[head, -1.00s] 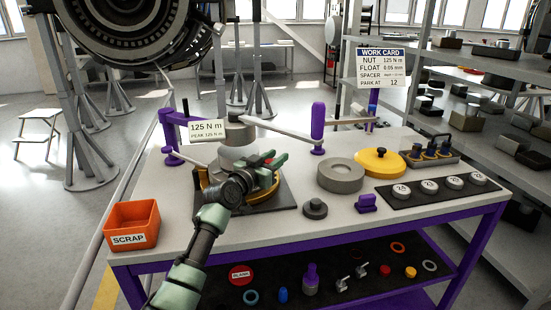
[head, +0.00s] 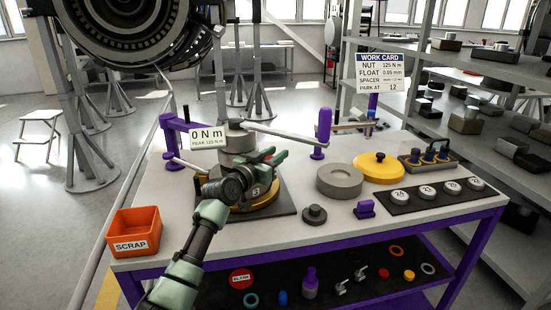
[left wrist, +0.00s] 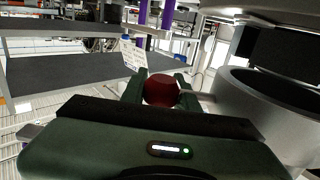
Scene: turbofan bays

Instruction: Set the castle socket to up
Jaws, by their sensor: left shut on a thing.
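A grey cylindrical stack (head: 238,142) stands on a dark plate at the left of the bench; I take its upper part to be the castle socket, though no label shows this. A long pale bar (head: 285,136) runs from it to the right. My left gripper (head: 269,156) is in front of the stack, shut on a red knob (left wrist: 160,91). In the left wrist view the knob sits between the green fingers, and a short grey shaft joins it toward a large grey cylinder (left wrist: 265,105). My arm hides part of the stack's base. My right gripper is out of view.
A readout (head: 206,137) shows 0 N m. An orange scrap bin (head: 134,231) stands at the front left. A grey ring (head: 339,181), a yellow disc (head: 379,167) and a dark puck (head: 314,214) are to the right. A work card (head: 379,72) stands behind.

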